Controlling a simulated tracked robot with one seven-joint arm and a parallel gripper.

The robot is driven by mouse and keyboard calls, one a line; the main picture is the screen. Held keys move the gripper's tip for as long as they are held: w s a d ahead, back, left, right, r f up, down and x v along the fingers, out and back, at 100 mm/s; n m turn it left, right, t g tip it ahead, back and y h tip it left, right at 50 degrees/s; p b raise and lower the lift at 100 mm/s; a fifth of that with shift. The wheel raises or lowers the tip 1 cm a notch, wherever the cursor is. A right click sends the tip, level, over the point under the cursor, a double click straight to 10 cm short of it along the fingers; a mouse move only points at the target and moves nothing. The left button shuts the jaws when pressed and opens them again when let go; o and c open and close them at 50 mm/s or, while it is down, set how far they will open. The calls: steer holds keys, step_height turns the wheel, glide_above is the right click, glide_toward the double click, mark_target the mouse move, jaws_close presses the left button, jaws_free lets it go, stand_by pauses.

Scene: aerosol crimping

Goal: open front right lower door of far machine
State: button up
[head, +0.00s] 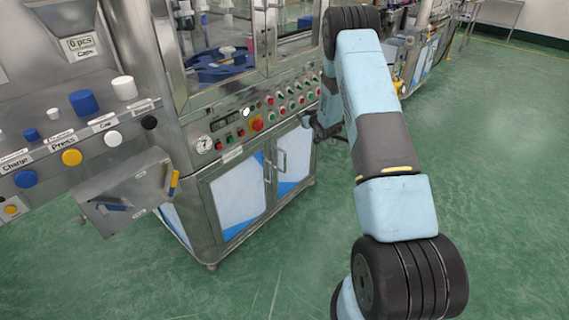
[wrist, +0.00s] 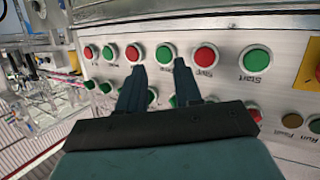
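A steel machine (head: 205,140) stands in the middle of the head view with two lower cabinet doors. The left lower door (head: 237,195) and the right lower door (head: 293,160) have white and blue panels and look shut. Upright bar handles (head: 282,162) show near where they meet. My gripper (head: 312,124) is at the right end of this machine's button panel, above the right door. In the wrist view my gripper (wrist: 160,78) has two dark fingers spread apart with nothing between them. They point at rows of red and green buttons (wrist: 165,54). No door handle shows in the wrist view.
Another machine (head: 425,40) stands farther back, partly behind my arm. Green floor (head: 490,150) is open to the right and in front of the doors.

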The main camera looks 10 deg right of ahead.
step_height(320, 180, down, 14)
steer(key=s+y, duration=0.2)
steer(key=n+t+y, duration=0.1)
steer(key=t+y, duration=0.1)
steer(key=y, duration=0.1)
glide_toward(285, 162)
steer(key=x, duration=1)
steer(key=shift+w+f, duration=0.15)
steer(key=shift+w, duration=0.15)
steer(key=shift+c, duration=0.3)
jaws_close()
